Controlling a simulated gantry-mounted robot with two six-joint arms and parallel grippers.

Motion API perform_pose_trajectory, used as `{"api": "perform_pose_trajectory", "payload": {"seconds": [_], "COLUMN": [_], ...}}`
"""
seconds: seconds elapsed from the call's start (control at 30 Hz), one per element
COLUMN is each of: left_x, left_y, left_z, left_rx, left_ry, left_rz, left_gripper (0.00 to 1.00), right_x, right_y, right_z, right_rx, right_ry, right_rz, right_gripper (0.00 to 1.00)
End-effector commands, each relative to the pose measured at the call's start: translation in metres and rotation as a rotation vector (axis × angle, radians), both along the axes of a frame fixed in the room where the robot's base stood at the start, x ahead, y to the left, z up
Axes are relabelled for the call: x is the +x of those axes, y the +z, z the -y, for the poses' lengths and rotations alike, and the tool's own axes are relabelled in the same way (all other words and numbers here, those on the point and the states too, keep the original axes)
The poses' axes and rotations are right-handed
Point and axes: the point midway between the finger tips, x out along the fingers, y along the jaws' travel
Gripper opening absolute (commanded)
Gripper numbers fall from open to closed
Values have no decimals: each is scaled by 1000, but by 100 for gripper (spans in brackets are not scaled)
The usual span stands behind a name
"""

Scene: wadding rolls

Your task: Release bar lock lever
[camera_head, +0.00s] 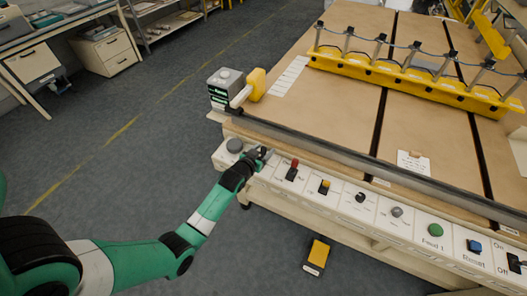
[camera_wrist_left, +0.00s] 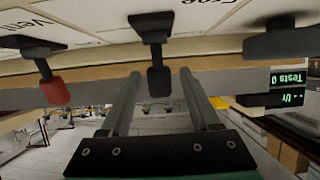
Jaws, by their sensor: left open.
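A row of controls sits on the white front panel (camera_head: 377,216) of the machine. My left gripper (camera_head: 260,155) is at the panel's left part, between a round grey knob (camera_head: 235,145) and a red-tipped lever (camera_head: 293,170). In the left wrist view the left gripper (camera_wrist_left: 158,82) is open, and a black lever (camera_wrist_left: 154,28) appears upside down between its fingertips. I cannot tell whether the fingers touch it. The red-tipped lever (camera_wrist_left: 54,90) is left of the fingers there. Labels are only partly readable, so I cannot tell which one is the bar lock lever.
A grey box with green displays (camera_head: 226,86) and a yellow handle (camera_head: 256,84) stands on the table corner. A dark bar (camera_head: 330,153) runs along the table's front edge. A yellow pedal (camera_head: 316,256) is on the floor below. Floor to the left is clear.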

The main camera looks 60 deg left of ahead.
Motion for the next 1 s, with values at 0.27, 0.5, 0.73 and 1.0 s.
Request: {"api": "perform_pose_trajectory", "payload": {"seconds": [0.27,0.5,0.73,1.0], "left_x": [0,0,-1,-6], "left_y": [0,0,-1,-6], "left_z": [0,0,1,4], "left_rx": [0,0,9,77], "left_ry": [0,0,0,0], "left_rz": [0,0,12,98], "left_gripper": [23,0,0,0], "right_x": [0,0,0,0], "right_y": [0,0,-5,-35], "right_z": [0,0,0,0], "right_rx": [0,0,0,0], "right_ry": [0,0,0,0], "right_rz": [0,0,0,0], "right_gripper": [50,50,50,50]}}
